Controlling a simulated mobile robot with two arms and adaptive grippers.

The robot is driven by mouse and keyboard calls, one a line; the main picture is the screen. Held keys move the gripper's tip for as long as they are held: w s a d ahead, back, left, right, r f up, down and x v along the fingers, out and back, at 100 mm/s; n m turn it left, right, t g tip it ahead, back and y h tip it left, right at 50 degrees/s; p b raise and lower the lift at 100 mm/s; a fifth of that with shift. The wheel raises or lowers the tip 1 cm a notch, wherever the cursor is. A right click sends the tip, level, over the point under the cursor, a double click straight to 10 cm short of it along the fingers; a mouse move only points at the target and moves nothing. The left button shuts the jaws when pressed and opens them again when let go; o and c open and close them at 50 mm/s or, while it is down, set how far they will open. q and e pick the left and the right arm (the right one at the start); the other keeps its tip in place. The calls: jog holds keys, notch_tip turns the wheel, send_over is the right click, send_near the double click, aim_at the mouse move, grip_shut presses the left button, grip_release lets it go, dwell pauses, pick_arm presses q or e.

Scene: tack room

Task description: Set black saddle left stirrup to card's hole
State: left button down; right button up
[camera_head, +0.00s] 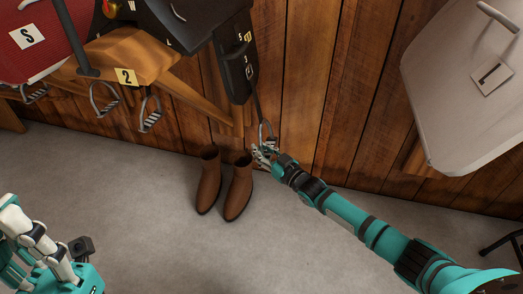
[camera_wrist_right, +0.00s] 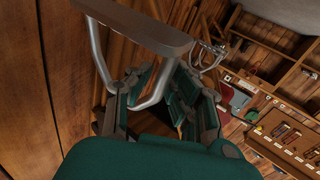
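The black saddle (camera_head: 190,25) is at the top of the head view, with a dark flap (camera_head: 236,60) hanging at its right. The flap bears small letter and number marks, too small to read surely. A metal stirrup (camera_head: 267,130) hangs on a strap beside the flap. My right gripper (camera_head: 265,150) is at this stirrup's lower part. In the right wrist view the stirrup (camera_wrist_right: 98,55) shows a grey tread, and its bent metal side runs between my fingers (camera_wrist_right: 155,95), which look apart. A white and teal arm of mine is at the lower left; its gripper is unclear.
A wooden rack (camera_head: 200,95) with a card marked 2 (camera_head: 125,77) and other stirrups (camera_head: 148,110) is at the left. A pale saddle (camera_head: 460,95) with card 1 is at the right. Open floor lies in front.

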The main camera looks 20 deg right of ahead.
jog(key=shift+o, duration=1)
jog(key=shift+s, duration=0.15)
jog(key=v, duration=1.1)
jog(key=shift+s+d, duration=0.15)
jog(key=shift+s, duration=0.15)
